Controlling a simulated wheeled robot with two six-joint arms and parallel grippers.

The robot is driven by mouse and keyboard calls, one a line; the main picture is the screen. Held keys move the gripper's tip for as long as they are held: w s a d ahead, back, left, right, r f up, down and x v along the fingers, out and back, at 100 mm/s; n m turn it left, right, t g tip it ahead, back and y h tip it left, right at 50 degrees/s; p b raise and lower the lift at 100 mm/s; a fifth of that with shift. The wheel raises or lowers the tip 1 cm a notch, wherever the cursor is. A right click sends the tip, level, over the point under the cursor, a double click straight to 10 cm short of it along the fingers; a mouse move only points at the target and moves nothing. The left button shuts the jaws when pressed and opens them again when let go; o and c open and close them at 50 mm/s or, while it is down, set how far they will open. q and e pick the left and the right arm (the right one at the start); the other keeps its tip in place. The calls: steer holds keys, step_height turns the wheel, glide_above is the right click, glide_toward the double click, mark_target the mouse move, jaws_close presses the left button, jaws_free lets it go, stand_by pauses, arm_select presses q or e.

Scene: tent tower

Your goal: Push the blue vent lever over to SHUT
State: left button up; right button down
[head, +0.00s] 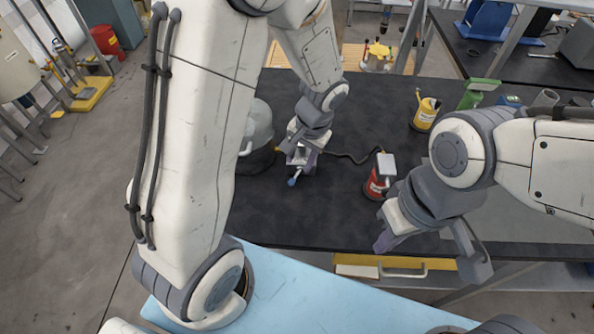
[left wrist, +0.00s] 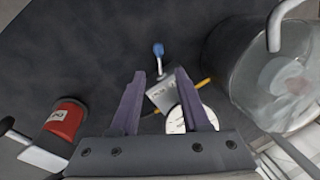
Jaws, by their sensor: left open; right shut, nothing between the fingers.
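The blue-tipped lever (head: 292,182) stands on the dark bench, beneath and just in front of my left gripper (head: 299,166). The left wrist view shows its blue knob (left wrist: 158,49) on a thin metal stem, rising from a small grey plate (left wrist: 162,96) with dark markings too small to read. My left gripper (left wrist: 154,78) is open. The plate lies between its two purple fingers in that view, and the knob shows beyond the tips. I see no contact with the lever. My right gripper (head: 383,242) is shut and empty at the bench's front edge.
A clear dome-like vessel (head: 258,122) stands close left of the lever, partly behind my arm. A red can (head: 376,186) with a white box stands to the right. A dark cable crosses between.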

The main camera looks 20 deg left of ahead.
mark_target(295, 178)
arm_select(q)
steer(key=f, duration=0.4)
steer(key=a+f, duration=0.1)
steer(key=f, duration=0.1)
steer(key=shift+f, duration=0.1)
jaws_close()
